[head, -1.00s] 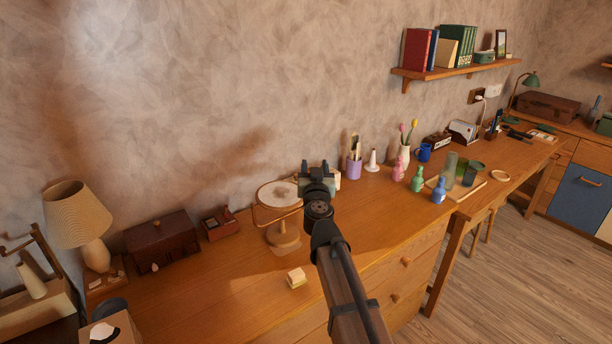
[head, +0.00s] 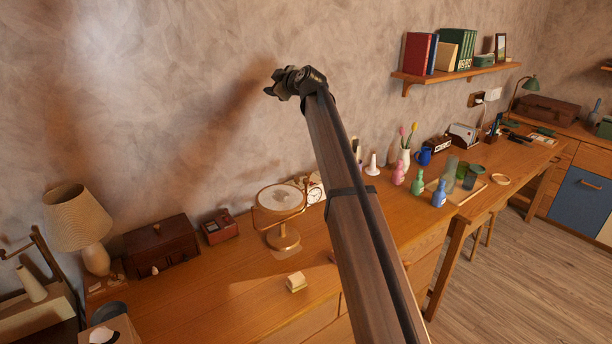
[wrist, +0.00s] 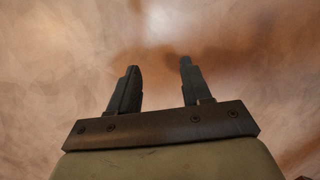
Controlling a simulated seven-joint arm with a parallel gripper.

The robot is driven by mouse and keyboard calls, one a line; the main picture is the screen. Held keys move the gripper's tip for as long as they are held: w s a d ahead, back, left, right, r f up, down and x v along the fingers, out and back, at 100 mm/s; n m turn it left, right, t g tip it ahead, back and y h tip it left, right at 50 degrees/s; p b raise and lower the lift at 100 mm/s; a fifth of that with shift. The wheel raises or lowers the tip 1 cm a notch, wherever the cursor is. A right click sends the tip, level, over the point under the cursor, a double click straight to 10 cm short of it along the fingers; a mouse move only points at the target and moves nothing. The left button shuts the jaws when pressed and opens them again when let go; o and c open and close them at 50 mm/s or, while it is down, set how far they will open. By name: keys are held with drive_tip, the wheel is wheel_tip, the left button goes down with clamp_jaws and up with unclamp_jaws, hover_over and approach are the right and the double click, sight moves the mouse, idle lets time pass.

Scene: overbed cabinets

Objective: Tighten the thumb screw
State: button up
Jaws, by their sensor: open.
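A round tilting mirror (head: 281,198) in a brass-coloured frame stands on a round-footed stand (head: 283,238) on the wooden desk. A thumb screw cannot be made out; the mirror's side pivots are too small to tell. My gripper (head: 271,85) is high in front of the wall, well above the mirror and apart from it. In the wrist view its two fingers (wrist: 158,68) are spread, with only wall between them.
A white clock (head: 316,192) stands close to the mirror's right. A small cream block (head: 296,282) lies in front. A red-brown box (head: 220,228), a dark chest (head: 162,250) and a lamp (head: 78,215) stand left. Bottles (head: 417,181) stand right, beyond my arm.

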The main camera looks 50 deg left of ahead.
wheel_tip(320, 180, down, 6)
drive_tip(key=w+h, duration=0.2)
drive_tip(key=h, duration=0.3)
drive_tip(key=m+h, duration=0.4)
drive_tip(key=h, duration=0.6)
approach(306, 179)
drive_tip(key=shift+g, duration=0.4)
drive_tip(key=f, duration=0.8)
drive_tip(key=shift+w+a+f, duration=0.1)
drive_tip(key=shift+w+f, duration=0.05)
drive_tip(key=shift+w, duration=0.2)
clamp_jaws()
